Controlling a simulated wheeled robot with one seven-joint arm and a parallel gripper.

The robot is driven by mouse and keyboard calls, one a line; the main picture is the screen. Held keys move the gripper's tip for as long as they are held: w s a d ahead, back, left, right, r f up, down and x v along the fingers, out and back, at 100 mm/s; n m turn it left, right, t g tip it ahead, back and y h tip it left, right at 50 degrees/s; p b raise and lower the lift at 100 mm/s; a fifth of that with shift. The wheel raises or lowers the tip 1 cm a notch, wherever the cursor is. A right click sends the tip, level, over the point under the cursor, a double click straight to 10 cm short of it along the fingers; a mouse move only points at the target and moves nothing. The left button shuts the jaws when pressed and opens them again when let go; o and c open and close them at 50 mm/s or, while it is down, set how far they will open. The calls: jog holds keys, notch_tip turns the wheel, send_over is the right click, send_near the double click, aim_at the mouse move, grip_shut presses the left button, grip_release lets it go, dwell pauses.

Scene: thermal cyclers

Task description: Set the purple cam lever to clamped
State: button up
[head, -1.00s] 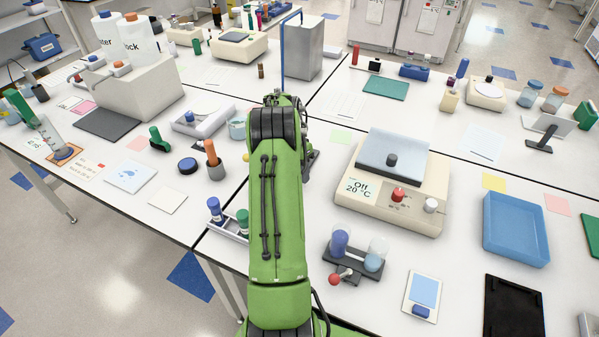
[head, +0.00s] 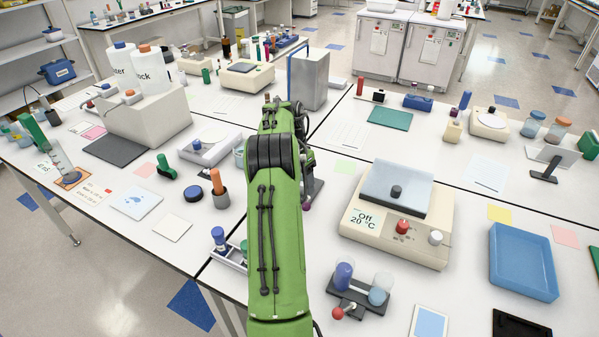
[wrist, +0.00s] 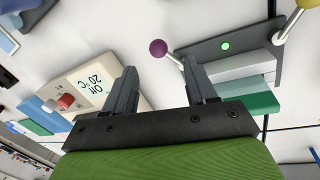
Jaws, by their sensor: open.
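The purple cam lever shows in the wrist view as a purple ball (wrist: 158,47) on a short pale rod. The rod runs right, behind the tip of my right finger, towards a dark grey fixture plate (wrist: 258,38) with a lit green spot. My gripper (wrist: 160,72) is open and empty, its two fingers apart, with the ball showing beyond the gap between the tips. I cannot tell whether a finger touches the rod. In the head view the purple ball (head: 306,207) peeks out right of my green arm, which hides most of the fixture.
A second lever with a yellow ball (wrist: 307,3) is at the wrist view's top right. A light grey block and green block (wrist: 250,103) lie beside the plate. A beige hotplate (head: 396,212) reading "Off 20 °C" stands right of my arm. A two-tube stand (head: 358,303) is nearer.

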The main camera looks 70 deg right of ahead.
jog(key=r, duration=0.4)
jog(key=shift+w+d+r+p, duration=0.15)
jog(key=shift+w+r+p, duration=0.15)
jog(key=shift+w+p, duration=0.1)
jog(key=shift+f, duration=0.15)
